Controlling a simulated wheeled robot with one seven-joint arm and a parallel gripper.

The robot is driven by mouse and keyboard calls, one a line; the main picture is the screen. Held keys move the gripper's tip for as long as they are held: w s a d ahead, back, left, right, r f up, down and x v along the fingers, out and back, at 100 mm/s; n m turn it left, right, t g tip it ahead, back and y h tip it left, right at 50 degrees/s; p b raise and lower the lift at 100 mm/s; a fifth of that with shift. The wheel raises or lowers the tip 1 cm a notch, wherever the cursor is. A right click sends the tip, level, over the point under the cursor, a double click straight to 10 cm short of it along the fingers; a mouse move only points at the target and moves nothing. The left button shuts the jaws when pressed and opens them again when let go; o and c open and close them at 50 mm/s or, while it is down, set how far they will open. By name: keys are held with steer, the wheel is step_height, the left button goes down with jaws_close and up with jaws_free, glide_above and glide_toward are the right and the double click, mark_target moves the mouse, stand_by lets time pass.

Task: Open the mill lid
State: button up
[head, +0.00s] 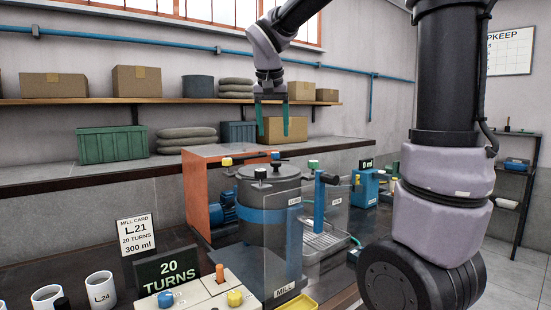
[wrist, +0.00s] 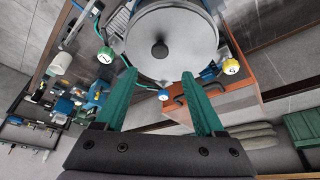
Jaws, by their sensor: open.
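The mill (head: 270,200) is a grey drum with a blue band, standing behind clear panels in the head view. Its round grey lid (head: 268,170) is on top, with a dark knob in the middle. In the wrist view the lid (wrist: 170,38) fills the upper middle and its knob (wrist: 159,49) shows clearly. My gripper (head: 271,135) is above the mill, pointing down, with its green fingers apart and nothing between them. In the wrist view the open fingertips (wrist: 158,75) frame the lid's near edge, and the knob lies beyond them. The fingers appear apart from the lid.
An orange frame (head: 197,195) stands behind and left of the mill. Clear panels surround the front and right. Small coloured knobs stand around the lid, including a yellow one (wrist: 231,66). A control box (head: 200,292), turns sign (head: 168,272) and white cups (head: 100,287) are in front.

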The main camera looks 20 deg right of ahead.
steer(key=x, duration=1)
jaws_close()
stand_by(1.2)
